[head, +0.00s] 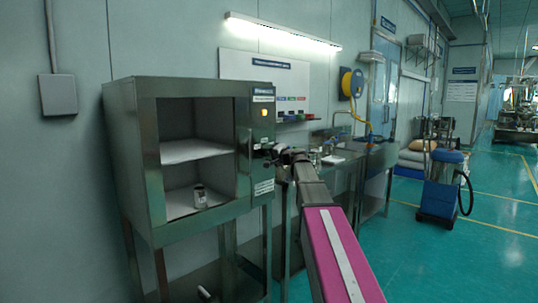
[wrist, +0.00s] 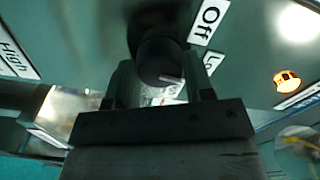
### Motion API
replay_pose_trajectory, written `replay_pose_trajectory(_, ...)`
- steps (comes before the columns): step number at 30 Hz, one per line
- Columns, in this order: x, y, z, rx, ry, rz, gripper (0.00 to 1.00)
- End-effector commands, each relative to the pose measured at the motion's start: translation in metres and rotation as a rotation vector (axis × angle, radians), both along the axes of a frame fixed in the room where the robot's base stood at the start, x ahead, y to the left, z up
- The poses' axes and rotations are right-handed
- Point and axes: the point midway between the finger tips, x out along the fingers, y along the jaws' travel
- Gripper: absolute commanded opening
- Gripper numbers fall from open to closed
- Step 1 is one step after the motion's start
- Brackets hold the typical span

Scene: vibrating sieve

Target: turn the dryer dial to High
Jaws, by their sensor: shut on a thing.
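The dryer (head: 185,225) is a steel cabinet on legs, left of centre in the head view, with a control panel on its right front. The round black dial (wrist: 160,52) fills the top middle of the wrist view, with a short white mark at the lower right of its face. My gripper (wrist: 160,68) is shut on the dial, one finger on each side. An "Off" label (wrist: 209,20) is at its upper right and a "High" label (wrist: 14,52) far left. A partly hidden label (wrist: 212,62) reads "Lo". In the head view my gripper (head: 273,156) hides the dial.
An orange lamp (head: 264,112) glows on the panel above my gripper. A small jar (head: 200,196) stands on the dryer's lower shelf. A steel bench (head: 345,163) is right of the dryer. A blue vacuum (head: 442,185) stands on the otherwise open floor at right.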

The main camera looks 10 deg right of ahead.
Motion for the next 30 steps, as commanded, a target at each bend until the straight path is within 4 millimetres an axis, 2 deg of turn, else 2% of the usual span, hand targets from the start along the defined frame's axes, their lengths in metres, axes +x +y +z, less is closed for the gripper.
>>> replay_pose_trajectory(18,0.0002,-0.0006,-0.0003,0.467,0.340,-0.002,0.24)
replay_pose_trajectory(30,0.0003,-0.0007,-0.0004,0.687,0.500,-0.002,0.24)
